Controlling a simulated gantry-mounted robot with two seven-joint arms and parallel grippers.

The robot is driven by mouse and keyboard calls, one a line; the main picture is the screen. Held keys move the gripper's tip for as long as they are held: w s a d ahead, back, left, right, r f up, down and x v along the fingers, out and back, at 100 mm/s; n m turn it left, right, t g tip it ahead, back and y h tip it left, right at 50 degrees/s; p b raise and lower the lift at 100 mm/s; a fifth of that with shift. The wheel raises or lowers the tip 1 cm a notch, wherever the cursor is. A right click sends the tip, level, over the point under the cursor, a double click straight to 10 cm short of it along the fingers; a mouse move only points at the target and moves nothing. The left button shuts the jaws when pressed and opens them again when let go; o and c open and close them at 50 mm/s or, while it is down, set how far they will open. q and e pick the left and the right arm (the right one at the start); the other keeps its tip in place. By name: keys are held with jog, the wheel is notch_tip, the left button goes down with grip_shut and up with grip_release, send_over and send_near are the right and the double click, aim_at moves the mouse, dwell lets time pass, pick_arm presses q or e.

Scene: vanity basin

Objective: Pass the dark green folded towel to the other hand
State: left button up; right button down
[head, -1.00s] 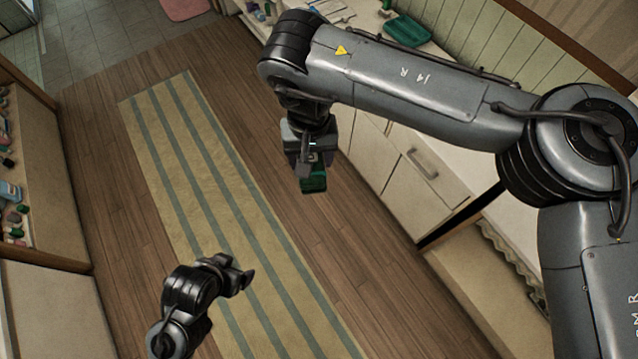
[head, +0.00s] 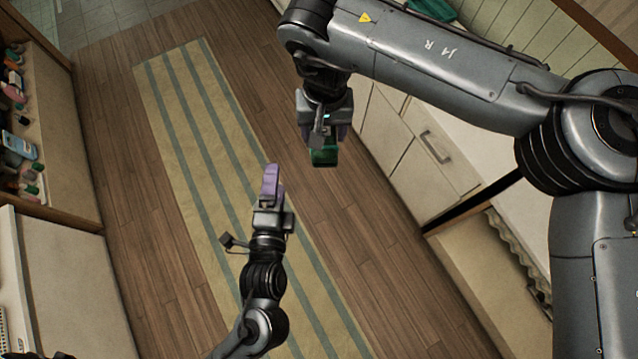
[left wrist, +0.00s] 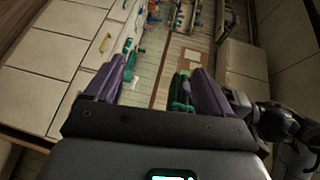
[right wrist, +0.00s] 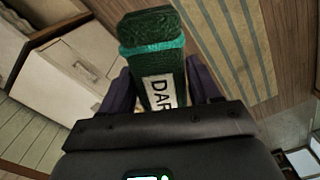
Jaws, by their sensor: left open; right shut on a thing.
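The dark green folded towel (right wrist: 155,60) has a teal band and a white label with dark letters, partly cut off by the gripper. My right gripper (head: 323,142) is shut on it and holds it in the air above the floor, beside the cabinets. The towel (head: 324,158) hangs below the fingers in the head view. My left gripper (head: 272,175) is open and empty, lower and to the left of the towel, over the striped rug. In the left wrist view the towel (left wrist: 181,90) shows beside the right-hand purple finger, apart from the gap's middle; I cannot tell whether they touch.
A striped rug (head: 200,130) lies on the wooden floor. A white cabinet with drawers (head: 425,150) stands to the right. A shelf with bottles (head: 20,150) stands on the left. Another green item (head: 432,8) lies on the counter at the top.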

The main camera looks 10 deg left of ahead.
pick_arm(q)
jog(key=s+d+r+t, duration=0.1)
jog(key=s+d+r, duration=0.1)
jog(key=d, duration=0.2)
jog(key=m+h, duration=0.1)
send_near(325, 148)
notch_tip(325, 148, down, 4)
jog(key=shift+t, duration=0.4)
jog(key=w, duration=0.7)
jog(key=w+a, duration=0.1)
jog(key=w, duration=0.3)
jog(key=shift+w+r, duration=0.1)
jog(key=shift+w, duration=0.2)
jog(key=shift+a, duration=0.1)
jog(key=c, duration=1.1)
pick_arm(e)
jog(key=shift+r, duration=0.1)
jog(key=shift+c, duration=2.4)
grip_release()
jog(key=o, duration=0.3)
